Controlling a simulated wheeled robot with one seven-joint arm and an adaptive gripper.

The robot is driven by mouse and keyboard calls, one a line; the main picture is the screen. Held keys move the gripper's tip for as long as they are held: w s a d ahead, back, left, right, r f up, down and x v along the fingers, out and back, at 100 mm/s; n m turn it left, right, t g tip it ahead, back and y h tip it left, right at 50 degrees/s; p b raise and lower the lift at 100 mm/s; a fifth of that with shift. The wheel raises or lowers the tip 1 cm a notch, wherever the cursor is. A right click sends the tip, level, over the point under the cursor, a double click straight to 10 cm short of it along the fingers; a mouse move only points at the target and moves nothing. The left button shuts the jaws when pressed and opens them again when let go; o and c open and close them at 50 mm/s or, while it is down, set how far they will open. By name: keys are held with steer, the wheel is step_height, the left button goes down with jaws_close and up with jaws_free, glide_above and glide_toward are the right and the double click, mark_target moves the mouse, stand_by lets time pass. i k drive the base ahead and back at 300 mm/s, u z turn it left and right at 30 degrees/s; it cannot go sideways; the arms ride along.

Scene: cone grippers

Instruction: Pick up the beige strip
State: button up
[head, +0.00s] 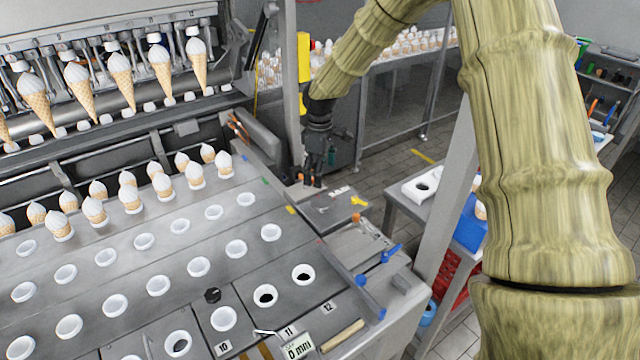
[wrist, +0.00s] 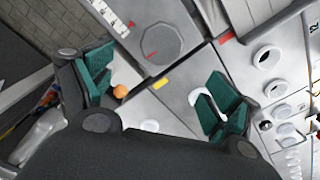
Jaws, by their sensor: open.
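A beige strip (head: 341,336) lies at the front edge of the grey machine deck, right of a small display and below the number 12 in the head view. I cannot make it out in the wrist view. My gripper (head: 313,178) points down over the far right corner of the deck, well behind the strip. In the wrist view my gripper (wrist: 160,92) has its two green-padded fingers wide apart, with no held object seen between them. A small orange ball (wrist: 120,91) shows beside the left finger, and a white curved piece shows by the right finger.
The deck has rows of white-rimmed holes (head: 270,232), several holding ice cream cones (head: 195,174). Blue handles (head: 391,252) stick out at the right edge. A small display (head: 298,347) stands left of the strip. A white-topped side table (head: 408,205) stands further right.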

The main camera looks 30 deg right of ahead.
mark_target(335, 341)
steer(key=k, duration=1.5)
